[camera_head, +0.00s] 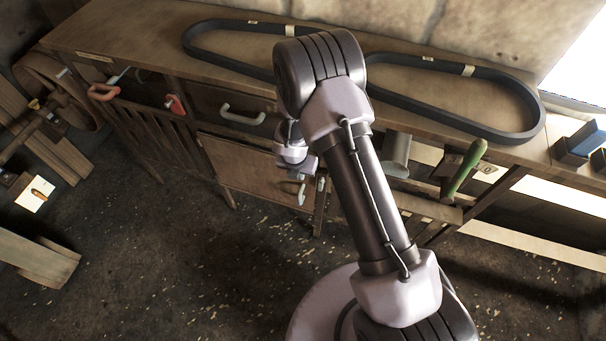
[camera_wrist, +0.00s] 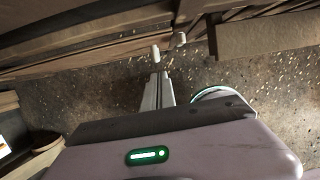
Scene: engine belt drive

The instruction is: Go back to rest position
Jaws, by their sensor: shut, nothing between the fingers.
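My gripper (camera_wrist: 158,74) shows in the wrist view with its fingers together and nothing between them. My wrist hangs in front of the bench, partly behind the arm, and the fingertips are hard to tell there. Two black belts lie on the bench top, the left belt (camera_head: 200,52) partly hidden by my arm and the right belt (camera_head: 530,112) mostly in view.
A drawer (camera_head: 215,98) and a cupboard door (camera_head: 238,166) are in the bench front. A green-handled tool (camera_head: 465,168) and red-handled tools (camera_head: 103,92) are along the bench edge. Blue blocks (camera_head: 580,140) sit at the right.

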